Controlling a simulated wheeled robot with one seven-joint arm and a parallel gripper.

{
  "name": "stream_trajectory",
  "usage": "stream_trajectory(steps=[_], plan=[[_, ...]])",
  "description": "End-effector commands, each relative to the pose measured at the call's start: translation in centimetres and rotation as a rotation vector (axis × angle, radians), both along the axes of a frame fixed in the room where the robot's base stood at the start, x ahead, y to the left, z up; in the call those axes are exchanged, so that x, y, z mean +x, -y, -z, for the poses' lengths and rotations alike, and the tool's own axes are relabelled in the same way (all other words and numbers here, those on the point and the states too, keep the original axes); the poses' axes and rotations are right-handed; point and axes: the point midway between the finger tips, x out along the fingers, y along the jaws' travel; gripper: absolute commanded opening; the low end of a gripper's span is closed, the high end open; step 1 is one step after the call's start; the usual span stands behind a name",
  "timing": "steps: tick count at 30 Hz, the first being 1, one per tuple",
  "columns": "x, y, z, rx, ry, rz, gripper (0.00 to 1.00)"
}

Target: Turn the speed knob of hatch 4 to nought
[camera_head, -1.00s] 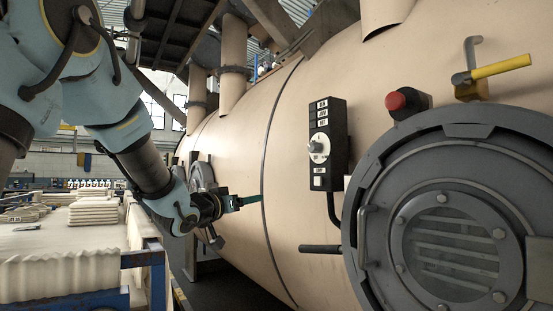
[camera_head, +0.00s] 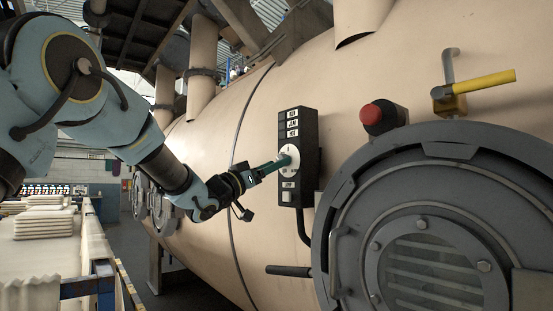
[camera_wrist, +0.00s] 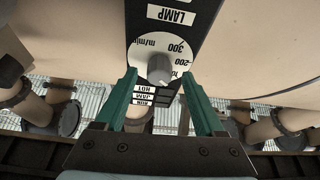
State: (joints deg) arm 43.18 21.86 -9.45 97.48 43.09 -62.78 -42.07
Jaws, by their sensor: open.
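The speed knob (camera_wrist: 160,68) is a small grey knob on a white dial marked in m/min, with 200 and 300 readable in the wrist view. The dial (camera_head: 289,152) sits on a black control box (camera_head: 309,172) fixed to the beige vessel beside the round hatch (camera_head: 424,235). My gripper (camera_wrist: 162,88) is open, with its green fingers to either side of the knob in the picture. In the head view my gripper (camera_head: 280,163) is at the dial's lower left and its fingers hide most of the knob. I cannot tell whether they touch it.
A red button (camera_head: 372,114) and a yellow-handled valve (camera_head: 482,82) stand above the hatch. A dark bar (camera_head: 288,270) juts out below the box. A cart with folded white cloth (camera_head: 45,218) is at the left. Labels and a button share the box face.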

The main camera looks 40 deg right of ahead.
Motion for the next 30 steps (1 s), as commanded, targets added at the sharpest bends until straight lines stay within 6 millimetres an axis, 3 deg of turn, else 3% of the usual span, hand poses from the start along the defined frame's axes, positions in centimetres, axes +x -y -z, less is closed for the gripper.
stream_trajectory(steps=[5,13,30], plan=[[-0.04,1.13,-0.51,0.0,0.001,0.0,0.71],[-0.03,1.24,-0.47,0.0,0.001,-0.001,0.71],[-0.03,1.21,-0.47,0.0,0.001,-0.001,0.08]])
